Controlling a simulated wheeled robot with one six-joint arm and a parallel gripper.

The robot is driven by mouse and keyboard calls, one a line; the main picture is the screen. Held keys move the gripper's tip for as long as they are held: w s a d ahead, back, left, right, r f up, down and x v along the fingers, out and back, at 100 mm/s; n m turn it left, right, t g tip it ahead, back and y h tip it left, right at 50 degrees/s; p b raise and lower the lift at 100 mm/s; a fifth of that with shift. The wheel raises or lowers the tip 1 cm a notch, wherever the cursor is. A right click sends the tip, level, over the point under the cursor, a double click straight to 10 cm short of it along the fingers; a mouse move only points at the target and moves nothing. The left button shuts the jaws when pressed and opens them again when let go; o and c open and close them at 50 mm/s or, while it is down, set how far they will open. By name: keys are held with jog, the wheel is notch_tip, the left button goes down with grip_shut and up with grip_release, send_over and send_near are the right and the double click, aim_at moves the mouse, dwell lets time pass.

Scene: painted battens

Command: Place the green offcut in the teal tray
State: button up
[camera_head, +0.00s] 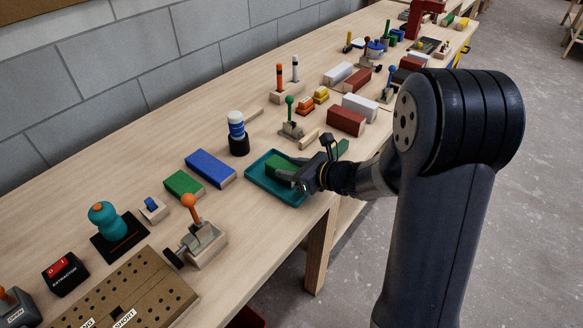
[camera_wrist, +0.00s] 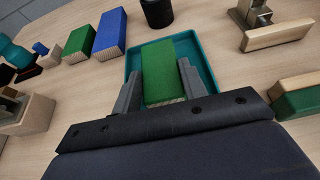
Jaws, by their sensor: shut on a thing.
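The teal tray (camera_head: 259,178) lies on the bench near its front edge, and its rim also shows in the wrist view (camera_wrist: 203,61). The green offcut (camera_wrist: 161,72) is between my gripper's two fingers, over or inside the tray. In the head view the offcut (camera_head: 279,166) shows within the tray's outline, partly hidden by my gripper (camera_head: 289,176). My gripper is shut on the offcut, and its fingers also show in the wrist view (camera_wrist: 161,86). I cannot tell whether the offcut touches the tray floor.
A blue block (camera_head: 211,168) and another green block (camera_head: 184,185) lie left of the tray. A dark cylinder with a blue and white top (camera_head: 237,132) stands behind it. A green-knobbed clamp (camera_head: 291,122) and a wooden block with green (camera_wrist: 300,97) are close on the right.

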jog(key=shift+f, duration=0.25)
jog(key=o, duration=1)
jog(key=shift+r, duration=0.1)
jog(key=shift+r, duration=0.15)
jog(key=shift+s+d+r, duration=0.15)
jog(key=shift+d, duration=0.1)
jog(key=v, duration=1.1)
jog(key=shift+s+d+r+p, duration=0.1)
jog(key=shift+s+r+p, duration=0.05)
jog(key=shift+p, duration=0.15)
